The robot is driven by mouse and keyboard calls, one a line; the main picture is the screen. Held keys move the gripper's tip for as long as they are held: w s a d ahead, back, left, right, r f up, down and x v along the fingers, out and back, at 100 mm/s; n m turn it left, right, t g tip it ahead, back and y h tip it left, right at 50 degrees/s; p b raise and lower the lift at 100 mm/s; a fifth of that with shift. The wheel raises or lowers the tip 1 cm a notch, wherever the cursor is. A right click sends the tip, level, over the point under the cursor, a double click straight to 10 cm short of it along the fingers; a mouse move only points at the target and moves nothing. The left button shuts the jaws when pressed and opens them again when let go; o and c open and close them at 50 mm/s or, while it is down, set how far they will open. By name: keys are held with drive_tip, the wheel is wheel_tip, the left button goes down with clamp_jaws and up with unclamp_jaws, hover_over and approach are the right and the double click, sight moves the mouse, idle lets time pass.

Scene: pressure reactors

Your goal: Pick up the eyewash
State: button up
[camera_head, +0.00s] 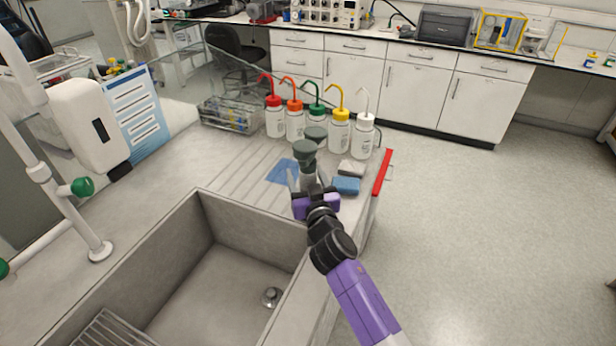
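The eyewash, with two dark grey-green round heads (304,147) on a paler grey body, stands at the far right part of the sink counter, in front of the row of bottles. My gripper (309,180), on a purple and black wrist, reaches in from the lower right and is right at the eyewash's lower body. Its fingers look spread, with the body between or just beyond them. A gap seems to show at the left finger. The eyewash's base is hidden by my gripper.
Several wash bottles (340,135) with coloured caps stand close behind. A blue sponge (347,185) and a pale sponge (351,167) lie just right. A blue cloth (281,173) lies left. The sink basin (215,265) opens in front. A wire basket (228,115) stands back left.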

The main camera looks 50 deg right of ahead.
drive_tip(key=c, duration=1.2)
drive_tip(key=shift+o, duration=0.2)
drive_tip(key=shift+r, duration=0.1)
wheel_tip(320, 180, up, 20)
drive_tip(key=p, duration=0.3)
drive_tip(key=shift+r+p, duration=2.25)
drive_tip(key=shift+r, duration=0.25)
drive_tip(key=shift+f, duration=0.1)
